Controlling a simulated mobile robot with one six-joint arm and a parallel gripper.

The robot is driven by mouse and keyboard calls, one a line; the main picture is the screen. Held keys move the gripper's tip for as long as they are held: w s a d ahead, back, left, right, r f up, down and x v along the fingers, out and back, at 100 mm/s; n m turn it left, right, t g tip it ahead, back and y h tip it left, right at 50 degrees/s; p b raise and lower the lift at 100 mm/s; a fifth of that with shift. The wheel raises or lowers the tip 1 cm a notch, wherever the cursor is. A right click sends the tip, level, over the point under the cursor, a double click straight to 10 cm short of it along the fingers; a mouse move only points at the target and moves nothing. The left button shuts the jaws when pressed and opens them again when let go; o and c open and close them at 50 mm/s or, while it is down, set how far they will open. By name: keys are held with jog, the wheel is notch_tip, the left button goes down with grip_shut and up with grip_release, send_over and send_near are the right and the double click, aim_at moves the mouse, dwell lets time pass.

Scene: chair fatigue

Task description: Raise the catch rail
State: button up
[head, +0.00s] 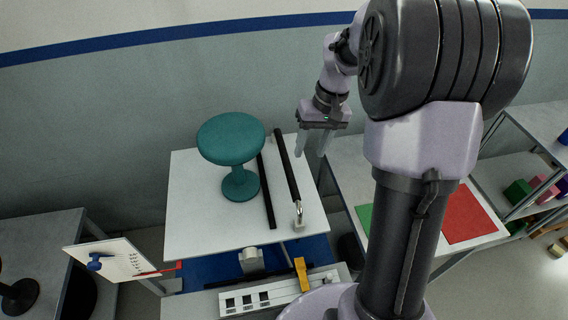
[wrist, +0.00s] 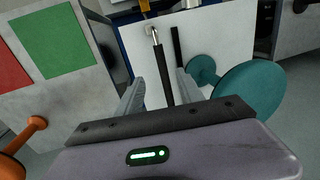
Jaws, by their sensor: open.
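A dark round bar with a metal bracket at its near end, which looks like the catch rail (head: 288,168), lies low along the right side of the white platform (head: 200,215). In the wrist view the rail (wrist: 163,75) runs between my fingers' lines of sight. A thin black strip (head: 266,192) lies parallel to its left. A teal stool (head: 231,140) stands upright left of both. My gripper (head: 311,147) is open and empty, near the platform's far right corner, apart from the rail. In the wrist view my gripper (wrist: 159,85) points along the rail.
A control panel (head: 270,293) with a yellow lever (head: 301,274) sits at the platform's front. A tilted white board (head: 120,260) stands front left. A side table with green and red (head: 466,214) squares is on the right. An orange knob (wrist: 37,123) shows in the wrist view.

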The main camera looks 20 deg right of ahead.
jog(key=b, duration=0.2)
send_near(296, 192)
jog(key=f+b, duration=0.1)
jog(key=f, duration=0.1)
jog(key=a+f+b, duration=0.1)
jog(key=f, duration=0.2)
jog(key=f+b, duration=0.1)
jog(key=f, duration=0.2)
jog(key=shift+a, duration=0.2)
jog(key=shift+w+a+f, duration=0.1)
jog(key=shift+w+f, duration=0.05)
jog(key=shift+f, duration=0.4)
grip_shut()
